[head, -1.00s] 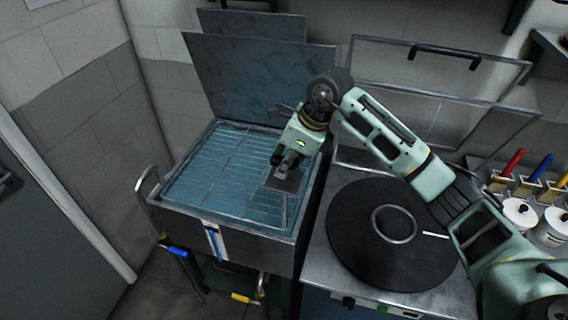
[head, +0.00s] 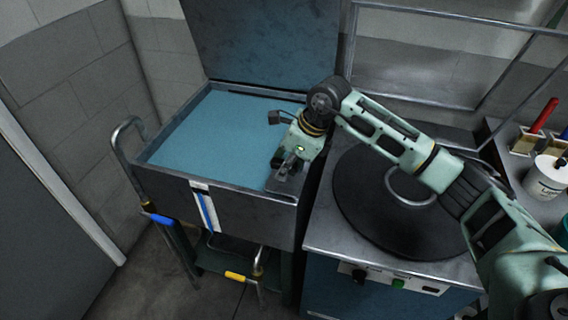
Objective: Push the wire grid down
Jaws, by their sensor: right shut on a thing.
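The open tank (head: 235,205) is a dark metal basin filled with blue liquid (head: 215,135). The wire grid does not show; the liquid's surface hides it. My right gripper (head: 284,172) is at the tank's front right corner, low against the liquid near the rim. It is shut, and its fingers and the liquid hide what they hold, which fits the grid's grip. My left gripper is not in view.
A raised lid (head: 265,45) stands behind the tank. A hot plate with a round black disc (head: 395,215) stands to the right, under my right arm. A metal handle (head: 128,130) curves up at the tank's left side.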

